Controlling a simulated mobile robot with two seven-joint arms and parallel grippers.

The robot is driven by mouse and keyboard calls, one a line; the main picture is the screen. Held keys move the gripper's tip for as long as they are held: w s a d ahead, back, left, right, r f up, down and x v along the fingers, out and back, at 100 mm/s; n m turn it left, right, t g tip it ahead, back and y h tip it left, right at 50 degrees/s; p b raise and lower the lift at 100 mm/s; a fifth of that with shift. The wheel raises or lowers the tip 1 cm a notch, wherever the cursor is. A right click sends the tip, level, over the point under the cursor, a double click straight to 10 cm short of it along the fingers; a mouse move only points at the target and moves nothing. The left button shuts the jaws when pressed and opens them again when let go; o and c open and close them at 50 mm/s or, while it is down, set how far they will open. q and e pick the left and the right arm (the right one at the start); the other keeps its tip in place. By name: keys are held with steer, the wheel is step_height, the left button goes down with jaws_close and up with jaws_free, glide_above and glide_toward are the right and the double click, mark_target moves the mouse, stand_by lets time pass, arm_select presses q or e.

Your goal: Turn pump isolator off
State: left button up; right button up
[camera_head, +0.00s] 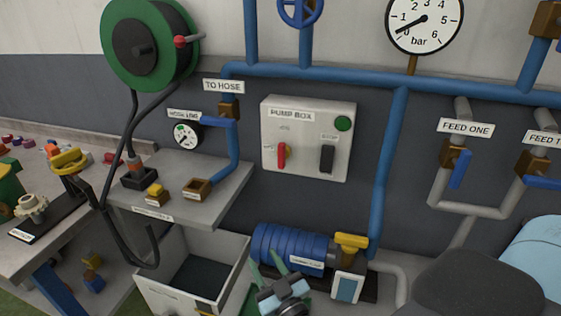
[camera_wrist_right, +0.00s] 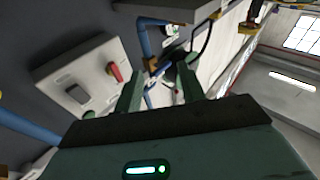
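The pump box (camera_head: 310,108) is a pale panel on the dark wall, with a red lever (camera_head: 282,155) at lower left, standing about upright. The small labels around the lever are unreadable. A dark switch (camera_head: 327,158) and a green button (camera_head: 343,123) are on its right side. My right gripper (camera_head: 265,263) is low in front of the wall, below the box and apart from it. In the right wrist view its fingers (camera_wrist_right: 158,87) are spread and empty, with the box (camera_wrist_right: 55,72) and red lever (camera_wrist_right: 114,72) to the left. My left gripper is not in view.
Below the box are a blue pump motor (camera_head: 275,245) with a yellow handle (camera_head: 352,241) and an open grey bin (camera_head: 172,302). A shelf (camera_head: 215,205) juts out at left. Blue pipe (camera_head: 388,165) runs right of the box. The space directly before the box looks clear.

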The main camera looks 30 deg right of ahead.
steer(key=w+d+r+m+g+h, duration=0.2)
steer(key=w+d+r+m+h, duration=0.6)
steer(key=r+h, duration=0.25)
steer(key=m+g+h, duration=0.2)
steer(key=g, duration=0.5)
glide_toward(280, 154)
steer(key=x, duration=0.3)
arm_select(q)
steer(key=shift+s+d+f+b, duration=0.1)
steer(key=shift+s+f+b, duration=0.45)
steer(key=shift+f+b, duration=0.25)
arm_select(e)
steer(key=shift+t, duration=0.3)
steer(key=shift+x, duration=4.1)
steer(key=shift+s+d+f, duration=0.1)
steer(key=shift+f, duration=0.05)
